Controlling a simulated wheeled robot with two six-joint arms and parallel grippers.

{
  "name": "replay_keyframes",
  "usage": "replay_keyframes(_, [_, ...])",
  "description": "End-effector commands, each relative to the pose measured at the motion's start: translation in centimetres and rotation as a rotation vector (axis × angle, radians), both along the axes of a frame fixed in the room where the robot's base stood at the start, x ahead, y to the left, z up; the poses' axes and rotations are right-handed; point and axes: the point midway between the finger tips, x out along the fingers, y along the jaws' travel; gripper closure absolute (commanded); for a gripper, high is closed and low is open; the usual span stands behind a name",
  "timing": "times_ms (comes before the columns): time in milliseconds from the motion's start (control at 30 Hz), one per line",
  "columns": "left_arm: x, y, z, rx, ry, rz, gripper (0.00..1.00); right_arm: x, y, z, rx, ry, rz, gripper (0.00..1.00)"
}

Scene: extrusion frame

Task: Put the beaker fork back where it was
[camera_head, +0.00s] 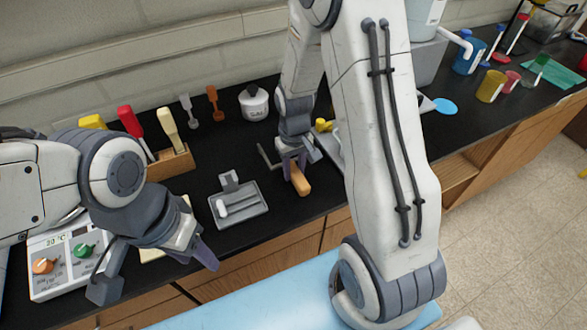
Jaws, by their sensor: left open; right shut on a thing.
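My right gripper (290,162) is over the black bench near the middle and is shut on a tool with an orange-brown handle (300,181). This looks like the beaker fork, but the gripper and arm hide part of it. A thin grey bar (266,156) shows just left of the gripper; I cannot tell whether it belongs to the tool.
A wooden block (176,162) is near a cream-handled tool (169,130) and a red-handled tool (130,121). A grey tray (240,211) with a white piece lies left of the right gripper. A hotplate (58,284) is at left. A white jar (254,103) stands near the wall.

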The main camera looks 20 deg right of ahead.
Motion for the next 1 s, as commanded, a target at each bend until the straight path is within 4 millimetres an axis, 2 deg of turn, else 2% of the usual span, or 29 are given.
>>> replay_keyframes(467, [0.0, 0.0, -0.77, 0.0, 0.0, 0.0, 0.5, 0.01, 0.0, -1.06, 0.0, 0.0, 0.0, 1.0])
replay_keyframes(500, [0.0, 0.01, -0.77, 0.0, 0.0, 0.0, 0.5, 0.01, 0.0, -1.06, 0.0, 0.0, 0.0, 0.6])
replay_keyframes(567, [0.0, 0.0, -0.7, 0.0, 0.0, 0.0, 0.5, 0.01, 0.0, -1.0, 0.0, 0.0, 0.0, 0.37])
replay_keyframes(600, [0.0, 0.0, -0.71, 0.0, 0.0, 0.0, 0.5, 0.01, 0.0, -1.0, 0.0, 0.0, 0.0, 0.28])
replay_keyframes(867, [0.0, 0.0, -0.71, 0.0, 0.0, 0.0, 0.5, -0.01, 0.0, -1.0, 0.0, 0.0, 0.0, 0.28])
replay_keyframes(1000, [0.0, 0.0, -0.84, 0.0, 0.0, 0.0, 0.5, 0.06, -0.01, -0.33, 0.0, -0.002, 0.0, 0.28])
